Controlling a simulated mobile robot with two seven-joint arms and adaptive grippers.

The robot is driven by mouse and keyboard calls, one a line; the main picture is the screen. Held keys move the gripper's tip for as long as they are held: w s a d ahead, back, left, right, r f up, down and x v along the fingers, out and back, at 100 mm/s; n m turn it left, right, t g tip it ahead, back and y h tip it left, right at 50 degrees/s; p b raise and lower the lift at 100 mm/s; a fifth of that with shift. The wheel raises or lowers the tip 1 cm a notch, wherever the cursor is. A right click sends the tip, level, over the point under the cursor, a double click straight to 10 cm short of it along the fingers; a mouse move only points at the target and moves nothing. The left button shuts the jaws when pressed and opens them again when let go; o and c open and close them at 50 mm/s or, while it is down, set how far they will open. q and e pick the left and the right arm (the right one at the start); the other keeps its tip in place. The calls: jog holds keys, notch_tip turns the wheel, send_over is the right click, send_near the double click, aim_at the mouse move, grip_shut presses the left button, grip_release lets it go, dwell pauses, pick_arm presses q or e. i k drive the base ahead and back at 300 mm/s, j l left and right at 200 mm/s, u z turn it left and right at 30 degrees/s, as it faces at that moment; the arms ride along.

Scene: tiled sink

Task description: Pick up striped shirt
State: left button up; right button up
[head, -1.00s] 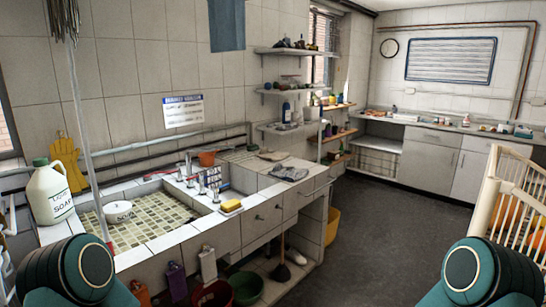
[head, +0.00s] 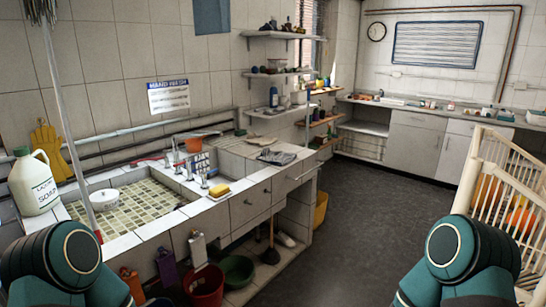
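No striped shirt can be made out for certain. A grey folded cloth (head: 277,157) lies on the tiled counter (head: 243,151) to the right of the sink; it is too small to tell whether it is a shirt or has stripes. Neither of my grippers is in view. Only teal upper parts of my two arms show at the lower left and lower right corners.
The tiled sink (head: 120,215) is at the left, with a white soap jug (head: 37,183) and a yellow sponge (head: 219,190) on its edge. Buckets, including a red one (head: 204,286), stand below. A cream slatted crib (head: 497,185) stands right. Dark floor (head: 365,215) between is clear.

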aim_at(279, 158)
jog(key=u, duration=0.45)
jog(key=i+u, duration=0.15)
jog(key=u, duration=0.3)
jog(key=l+u, duration=0.1)
jog(key=u, duration=0.3)
jog(key=i+l+u, duration=0.1)
jog(key=u, duration=0.8)
jog(key=i+l+u, duration=0.1)
jog(key=u, duration=0.35)
jog(key=l+u, duration=0.25)
jog(key=l, duration=0.75)
jog(key=l+z, duration=0.2)
jog(key=l, duration=0.25)
jog(key=i+l+z, duration=0.2)
jog(key=l, duration=0.25)
jog(key=l+z, duration=0.5)
jog(key=l, duration=0.45)
jog(key=l+z, duration=0.45)
jog(key=l, duration=1.5)
